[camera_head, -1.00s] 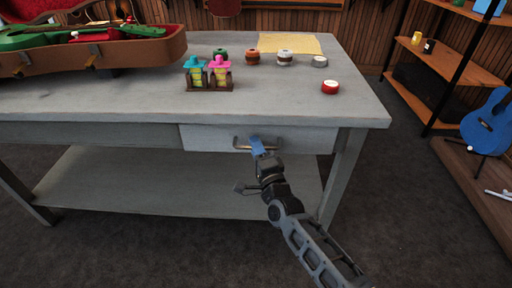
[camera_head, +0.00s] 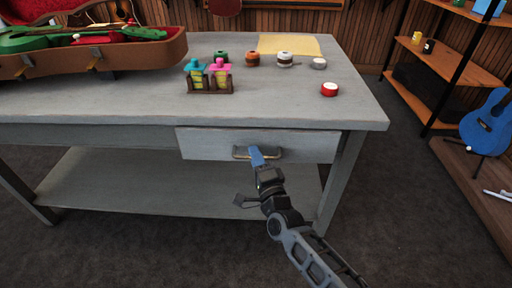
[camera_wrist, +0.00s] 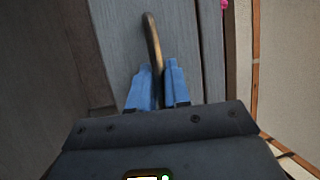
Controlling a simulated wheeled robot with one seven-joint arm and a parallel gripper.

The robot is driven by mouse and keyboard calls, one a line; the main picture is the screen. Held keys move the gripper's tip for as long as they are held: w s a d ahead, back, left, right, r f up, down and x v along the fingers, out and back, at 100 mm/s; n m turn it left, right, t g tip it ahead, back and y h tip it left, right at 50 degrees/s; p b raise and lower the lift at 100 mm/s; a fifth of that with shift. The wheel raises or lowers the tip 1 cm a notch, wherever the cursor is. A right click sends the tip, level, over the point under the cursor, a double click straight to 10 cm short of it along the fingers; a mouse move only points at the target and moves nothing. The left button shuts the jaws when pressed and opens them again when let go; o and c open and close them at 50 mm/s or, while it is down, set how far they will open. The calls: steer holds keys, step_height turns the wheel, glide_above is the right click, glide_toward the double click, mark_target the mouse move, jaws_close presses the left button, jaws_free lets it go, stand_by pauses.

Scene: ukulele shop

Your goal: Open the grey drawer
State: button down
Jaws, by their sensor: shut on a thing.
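The grey drawer (camera_head: 214,145) sits under the right half of the grey table's top. Its front stands slightly forward of the table frame. The bar handle (camera_head: 241,153) is on the drawer front; in the wrist view the handle (camera_wrist: 152,42) runs down between the two blue fingers. My gripper (camera_head: 257,157) is shut on the handle, and the wrist view shows its fingertips (camera_wrist: 156,84) on either side of the bar. The inside of the drawer is not visible.
The grey table (camera_head: 330,110) carries an open instrument case (camera_head: 130,55), small bottles in a holder (camera_head: 208,80), several round jars and a yellow sheet (camera_head: 290,44). A shelf (camera_head: 455,70) and blue ukulele (camera_head: 488,125) stand right. Floor in front is clear.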

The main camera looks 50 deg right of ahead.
steer(key=s+a+p, duration=0.3)
steer(key=s+a, duration=1.2)
steer(key=a, duration=0.5)
steer(key=shift+s, duration=0.3)
steer(key=shift+f, duration=0.1)
steer(key=c, duration=1.2)
jaws_free()
steer(key=shift+o, duration=0.2)
steer(key=v, duration=0.7)
steer(key=shift+s+a+b, duration=0.2)
steer(key=shift+s+b, duration=0.15)
steer(key=shift+b, duration=0.1)
steer(key=shift+f, duration=0.1)
steer(key=s+d+r+n+g+y+p, duration=0.1)
steer(key=s+r+n+y, duration=0.3)
steer(key=r+n, duration=0.6)
steer(key=s+d+r+n+g+y+p, duration=0.1)
steer(key=s+r+n+y+p, duration=0.3)
steer(key=s+r+n, duration=0.5)
step_height(320, 180, up, 2)
steer(key=d+n+y, duration=0.1)
steer(key=n, duration=0.3)
steer(key=shift+d+r+g+y, duration=0.15)
steer(key=shift+d+g+y, duration=0.05)
steer(key=shift+g+y, duration=0.1)
